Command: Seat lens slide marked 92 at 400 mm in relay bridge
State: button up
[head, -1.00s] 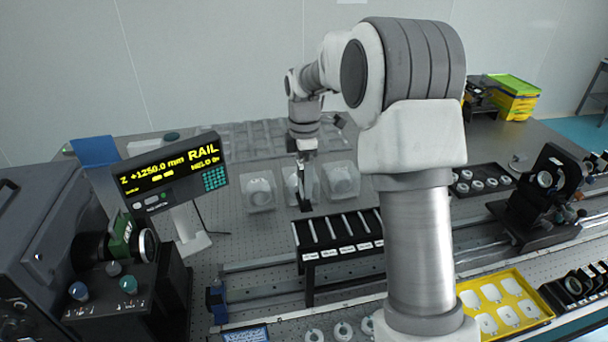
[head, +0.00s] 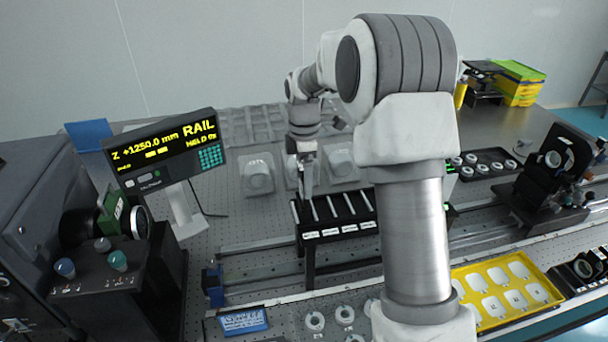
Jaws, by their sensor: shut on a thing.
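My gripper (head: 305,168) points down in the middle of the head view, seen small and partly edge-on. It is shut on a thin upright slide (head: 306,187), whose marking I cannot read. The slide is at the left end of a black slotted rack (head: 309,254), which looks like the relay bridge. Its lower edge overlaps the rack in the picture; I cannot tell whether it is in a slot or just above or behind. The rack has several pale slots and small white labels too small to read.
Clear lens cases (head: 258,176) stand behind the rack. A display (head: 165,158) on a stand reads Z +1250.0 mm, RAIL. A yellow tray (head: 462,284) lies at front right and a black optic mount (head: 548,165) at far right. My arm hides the area right of the rack.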

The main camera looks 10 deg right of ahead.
jog(key=shift+f+b, duration=0.85)
jog(key=shift+f, duration=0.85)
jog(key=shift+f, duration=0.15)
jog(key=o, duration=1.3)
jog(key=shift+c, duration=0.2)
jog(key=shift+r+p, duration=3.7)
jog(key=shift+r, duration=1.3)
